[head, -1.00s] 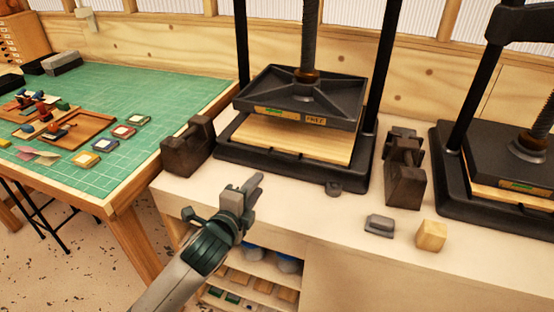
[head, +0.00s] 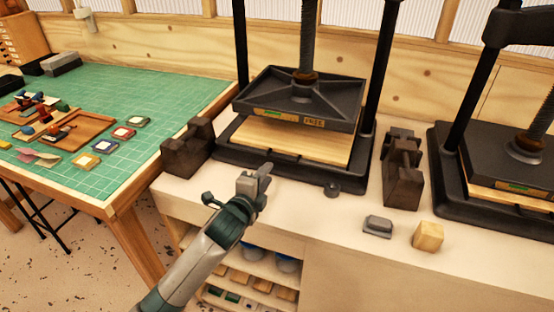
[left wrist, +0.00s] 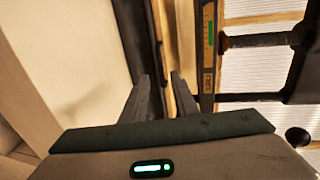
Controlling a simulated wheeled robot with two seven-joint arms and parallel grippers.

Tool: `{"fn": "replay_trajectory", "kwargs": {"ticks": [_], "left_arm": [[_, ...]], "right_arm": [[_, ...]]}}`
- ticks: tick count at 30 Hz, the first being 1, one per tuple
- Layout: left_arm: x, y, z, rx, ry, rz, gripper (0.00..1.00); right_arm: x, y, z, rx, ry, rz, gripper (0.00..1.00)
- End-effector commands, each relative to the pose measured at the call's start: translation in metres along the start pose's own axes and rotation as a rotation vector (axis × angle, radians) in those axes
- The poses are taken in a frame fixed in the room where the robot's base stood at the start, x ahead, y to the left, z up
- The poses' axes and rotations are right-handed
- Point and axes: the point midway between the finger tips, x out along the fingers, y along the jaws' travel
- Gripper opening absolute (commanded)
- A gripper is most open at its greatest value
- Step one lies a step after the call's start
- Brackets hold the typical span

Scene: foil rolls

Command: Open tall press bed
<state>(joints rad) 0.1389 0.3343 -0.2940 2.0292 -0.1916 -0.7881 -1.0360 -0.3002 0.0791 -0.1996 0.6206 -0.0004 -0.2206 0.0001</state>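A black press stands mid-bench in the head view, with a ribbed platen (head: 300,97) on a threaded screw (head: 309,40) between two posts. The platen is raised a little above a pale wooden bed board (head: 290,140) on a black base (head: 290,172). My left gripper (head: 262,176) is in front of the base's front left edge, apart from the board. In the left wrist view its two fingers (left wrist: 164,80) are a little apart with nothing visible between them. The board (left wrist: 181,45) and labelled platen edge (left wrist: 208,55) lie ahead and right. My right gripper is not in view.
A second press (head: 510,165) stands at the right. Dark metal weights (head: 187,150) and (head: 403,175) flank the middle press. A small dark knob (head: 332,189), a grey block (head: 378,226) and a wooden block (head: 428,236) are at the front. A green-matted table (head: 150,90) is left.

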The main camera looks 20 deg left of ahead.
Motion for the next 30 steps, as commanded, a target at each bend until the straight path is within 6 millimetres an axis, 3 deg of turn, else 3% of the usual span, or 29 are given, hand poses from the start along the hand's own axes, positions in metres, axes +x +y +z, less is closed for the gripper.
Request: {"fn": "replay_trajectory", "kwargs": {"ticks": [15, 22, 30], "left_arm": [[0.078, -0.002, 0.0, -0.001, -0.001, 0.0, 0.27], [0.094, -0.001, 0.0, -0.001, 0.0, 0.0, 0.27], [0.097, 0.0, 0.0, -0.001, 0.0, 0.0, 0.27]], "right_arm": [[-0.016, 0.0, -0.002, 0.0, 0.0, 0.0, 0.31], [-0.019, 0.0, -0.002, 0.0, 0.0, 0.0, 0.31], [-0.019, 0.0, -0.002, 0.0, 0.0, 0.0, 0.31]]}}
